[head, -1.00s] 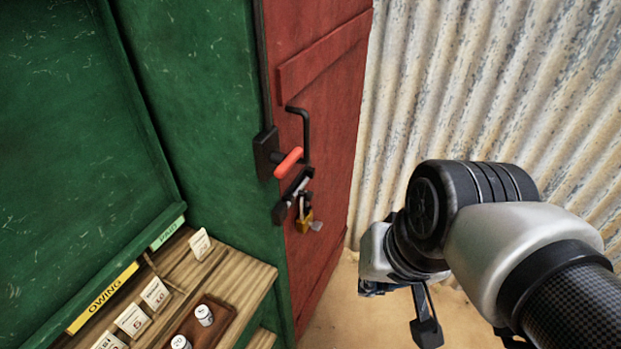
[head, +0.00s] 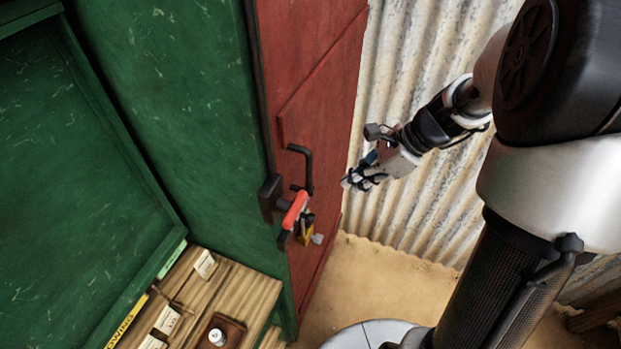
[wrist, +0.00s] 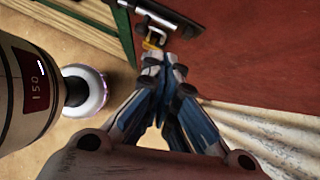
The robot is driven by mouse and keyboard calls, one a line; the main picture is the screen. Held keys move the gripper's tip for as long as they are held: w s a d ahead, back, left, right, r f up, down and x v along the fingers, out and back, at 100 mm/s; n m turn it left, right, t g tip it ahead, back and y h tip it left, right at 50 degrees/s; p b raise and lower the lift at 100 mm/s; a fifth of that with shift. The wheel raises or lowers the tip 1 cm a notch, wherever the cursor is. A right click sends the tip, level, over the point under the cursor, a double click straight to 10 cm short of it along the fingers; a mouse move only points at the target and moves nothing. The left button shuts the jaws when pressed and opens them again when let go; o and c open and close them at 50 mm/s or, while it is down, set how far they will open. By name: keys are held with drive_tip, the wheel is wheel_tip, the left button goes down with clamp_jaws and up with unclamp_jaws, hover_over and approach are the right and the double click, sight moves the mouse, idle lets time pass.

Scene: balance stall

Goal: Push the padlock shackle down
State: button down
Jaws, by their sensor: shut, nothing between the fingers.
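The brass padlock (head: 305,237) hangs at the hasp on the red door, below the red-handled bolt (head: 294,210). In the head view its shackle is small and partly hidden by the red handle, so I cannot tell how far up it stands. My gripper (head: 349,182) is shut and empty, to the right of the padlock and higher in the picture, apart from it. In the wrist view the closed fingertips (wrist: 165,64) point toward the padlock (wrist: 153,43), of which only a small yellow part shows beside the dark hasp.
The red door (head: 318,110) has a black bent handle (head: 304,165). The green stall wall (head: 160,90) and a wooden counter (head: 246,284) with cards lie to the left. Corrugated metal (head: 420,60) stands behind my arm. Sandy floor (head: 370,275) is open below.

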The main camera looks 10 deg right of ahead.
drive_tip(key=shift+s, duration=0.15)
drive_tip(key=b+x, duration=0.4)
drive_tip(key=x, duration=1)
drive_tip(key=shift+b, duration=0.3)
drive_tip(key=shift+f, duration=0.1)
wheel_tip(320, 180, down, 3)
drive_tip(key=shift+d+f+b, duration=0.1)
drive_tip(key=shift+f+b, duration=0.15)
drive_tip(key=shift+b, duration=0.9)
drive_tip(key=shift+r, duration=0.1)
drive_tip(key=shift+r, duration=0.1)
